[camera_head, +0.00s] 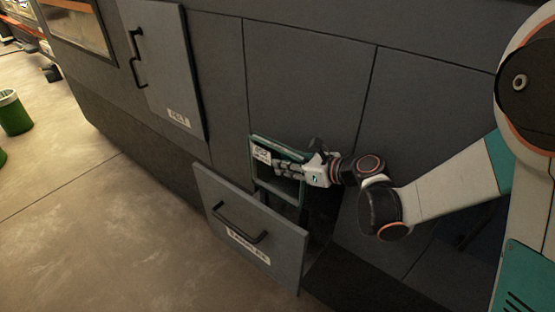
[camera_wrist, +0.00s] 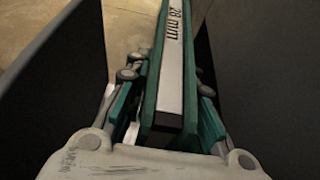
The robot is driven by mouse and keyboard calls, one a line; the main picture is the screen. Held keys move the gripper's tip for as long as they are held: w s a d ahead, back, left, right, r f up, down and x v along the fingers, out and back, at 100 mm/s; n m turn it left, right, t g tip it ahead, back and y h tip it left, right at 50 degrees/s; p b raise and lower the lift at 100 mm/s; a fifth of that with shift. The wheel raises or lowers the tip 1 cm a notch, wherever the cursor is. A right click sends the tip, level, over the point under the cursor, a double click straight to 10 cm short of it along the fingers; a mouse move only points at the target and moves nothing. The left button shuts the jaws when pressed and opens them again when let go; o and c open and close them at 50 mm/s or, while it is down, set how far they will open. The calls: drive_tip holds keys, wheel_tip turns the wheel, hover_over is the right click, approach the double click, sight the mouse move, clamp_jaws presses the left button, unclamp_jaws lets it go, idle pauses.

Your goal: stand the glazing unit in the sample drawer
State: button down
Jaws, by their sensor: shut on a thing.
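The glazing unit (camera_head: 280,188) is a thin green-framed panel with a white label near its top corner. In the head view it stands roughly upright behind the front of the open sample drawer (camera_head: 281,240). The drawer front hides its lower end, so I cannot tell whether it touches the drawer floor. My gripper (camera_head: 284,167) is shut on the unit's upper part from the right. In the wrist view the unit (camera_wrist: 170,75) runs between my fingers (camera_wrist: 165,78), with a white strip reading "28 mm" along its edge. Dark walls flank it on both sides.
The grey machine body (camera_head: 300,75) rises just behind the drawer. A grey door (camera_head: 170,75) with a black handle stands ajar to the upper left. Open concrete floor (camera_head: 110,220) lies to the left. A green bin (camera_head: 14,115) stands at the far left.

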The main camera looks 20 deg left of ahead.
sight(287, 195)
wheel_tip(287, 195, down, 13)
drive_tip(key=b, duration=1)
drive_tip(key=shift+d+r, duration=0.15)
drive_tip(key=shift+f+b, duration=0.65)
drive_tip(key=shift+f, duration=1.8)
drive_tip(key=c, duration=1.3)
unclamp_jaws()
drive_tip(key=shift+f, duration=0.1)
